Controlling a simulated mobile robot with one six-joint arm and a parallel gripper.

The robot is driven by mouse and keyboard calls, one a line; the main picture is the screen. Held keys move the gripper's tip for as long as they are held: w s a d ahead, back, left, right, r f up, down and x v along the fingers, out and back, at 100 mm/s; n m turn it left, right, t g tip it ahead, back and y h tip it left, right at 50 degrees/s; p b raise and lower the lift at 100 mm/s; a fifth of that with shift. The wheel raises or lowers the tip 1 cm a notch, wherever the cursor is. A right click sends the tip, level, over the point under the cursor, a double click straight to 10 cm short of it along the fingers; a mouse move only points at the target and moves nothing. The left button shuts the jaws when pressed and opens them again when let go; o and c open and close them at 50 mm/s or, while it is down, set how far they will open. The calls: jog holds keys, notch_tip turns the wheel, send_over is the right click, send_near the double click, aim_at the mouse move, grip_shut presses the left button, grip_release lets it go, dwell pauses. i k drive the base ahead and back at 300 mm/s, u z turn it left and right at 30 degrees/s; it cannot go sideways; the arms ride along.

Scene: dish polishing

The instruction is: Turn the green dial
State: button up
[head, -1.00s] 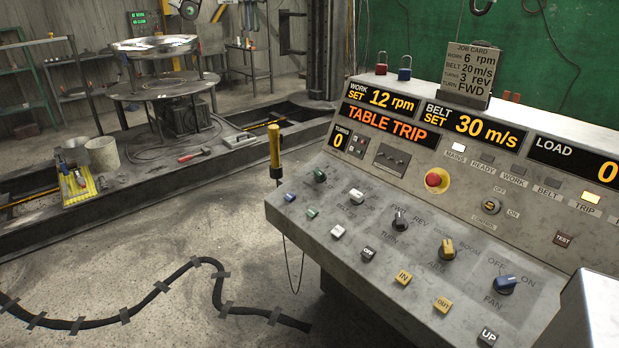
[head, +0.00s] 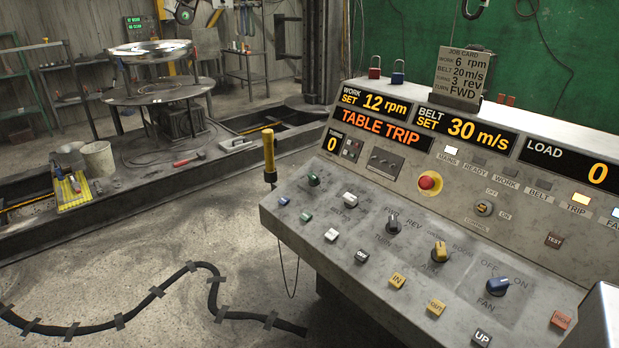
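The green dial (head: 313,180) is a small round knob at the upper left of the sloped grey control console (head: 345,265). It sits below the small TURNING display (head: 333,142), which reads 0. A separate small green button (head: 306,217) is just below the dial, and a blue button (head: 284,200) is to its left. The pointer direction of the green dial is too small to tell. My gripper is not in view, and nothing touches the dial.
An orange TABLE TRIP message (head: 385,130) shows, and the TRIP lamp (head: 580,199) is lit. A yellow-handled rod (head: 269,152) stands at the console's left edge. A cable (head: 150,300) crosses the floor.

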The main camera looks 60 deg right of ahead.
aim_at(315, 181)
jog(key=z, duration=0.05)
jog(key=i, duration=0.9)
jog(key=u, duration=0.1)
